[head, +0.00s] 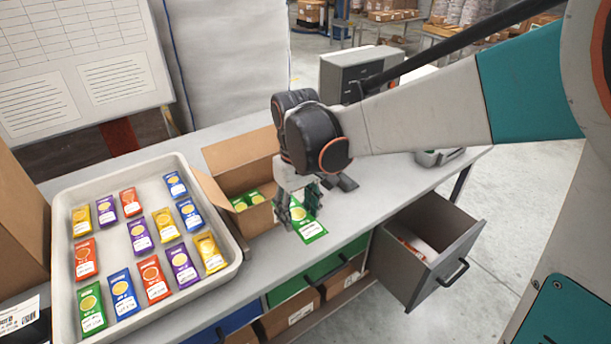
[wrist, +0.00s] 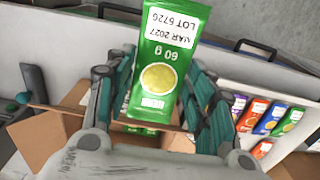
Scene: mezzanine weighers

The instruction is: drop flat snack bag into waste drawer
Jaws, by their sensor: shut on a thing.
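My gripper (head: 298,206) is shut on a green snack bag (head: 312,231). The bag hangs below the fingers near the front edge of the bench, to the right of the cardboard box. In the wrist view the bag (wrist: 168,60) stands between the fingers, with a yellow round picture, "60 g" and a white date and lot label showing. A grey drawer (head: 440,272) stands pulled open under the bench at the right. Some white and red items (head: 414,246) lie inside it. The drawer is apart from the gripper, lower and to the right.
A cardboard box (head: 238,160) with open flaps holds green bags. A pale tray (head: 62,188) with several coloured bags is at left. A green drawer front (head: 312,278) is below the bench top.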

